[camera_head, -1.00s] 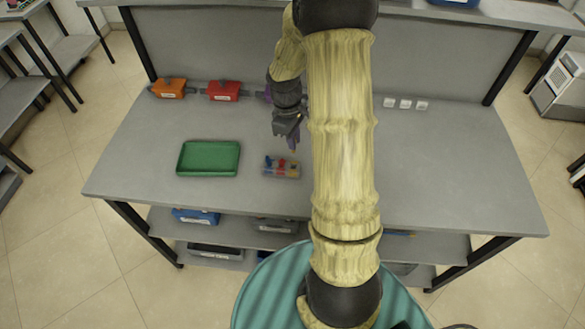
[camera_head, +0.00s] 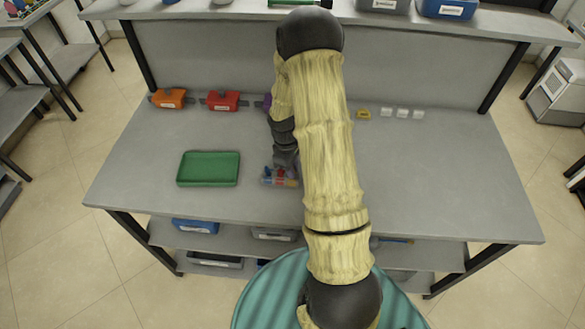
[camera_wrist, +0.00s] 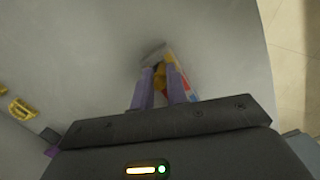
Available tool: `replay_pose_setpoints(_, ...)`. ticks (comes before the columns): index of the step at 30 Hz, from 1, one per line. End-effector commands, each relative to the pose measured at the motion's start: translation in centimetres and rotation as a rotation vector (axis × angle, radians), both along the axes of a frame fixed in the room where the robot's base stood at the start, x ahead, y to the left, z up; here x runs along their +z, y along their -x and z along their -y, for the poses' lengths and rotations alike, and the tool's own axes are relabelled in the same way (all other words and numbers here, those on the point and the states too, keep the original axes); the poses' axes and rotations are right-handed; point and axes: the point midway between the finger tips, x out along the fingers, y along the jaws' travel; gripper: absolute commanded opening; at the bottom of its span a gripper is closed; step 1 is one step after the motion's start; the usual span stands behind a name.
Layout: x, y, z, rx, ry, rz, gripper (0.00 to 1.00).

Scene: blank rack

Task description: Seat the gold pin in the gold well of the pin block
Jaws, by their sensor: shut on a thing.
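The pin block (camera_head: 268,180) stands on the bench just right of the green tray, with red, blue and yellowish parts on it. In the wrist view part of it (camera_wrist: 186,86) shows beyond and beside the right fingertip. My gripper (camera_wrist: 160,84) points down at the block, its two purple fingers close together. The gold pin (camera_wrist: 160,73) shows between the fingers, and the gripper is shut on it. The fingers and the arm hide the pin's lower end and the gold well. I cannot tell whether the pin is inside a well.
A green tray (camera_head: 208,182) lies left of the block. Orange (camera_head: 172,99) and red (camera_head: 221,101) boxes stand along the back. A small yellow piece (camera_head: 363,113) and white pieces (camera_head: 402,113) sit at the back right. The bench's right part is clear.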

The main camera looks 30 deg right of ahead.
Motion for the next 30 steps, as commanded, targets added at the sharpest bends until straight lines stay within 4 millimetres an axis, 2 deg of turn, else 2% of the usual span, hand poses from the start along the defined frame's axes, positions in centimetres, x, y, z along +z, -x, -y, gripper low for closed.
replay_pose_setpoints(3, -0.9, 0.0, -0.1, 0.002, 0.0, 0.0, 0.0)
replay_pose_setpoints(10, -1.0, 0.0, 0.1, -0.002, 0.0, 0.002, 0.0)
replay_pose_setpoints(11, -1.0, 0.0, 0.1, -0.002, 0.0, 0.001, 0.21)
replay_pose_setpoints(13, -1.0, 0.0, 0.2, -0.003, 0.0, 0.001, 0.34)
replay_pose_setpoints(14, -1.0, 0.0, 0.2, -0.004, 0.0, 0.001, 0.36)
replay_pose_setpoints(23, -0.9, 0.0, 0.2, -0.004, 0.0, 0.001, 0.36)
replay_pose_setpoints(30, 0.8, -0.2, 0.1, -0.004, 0.001, 0.004, 0.36)
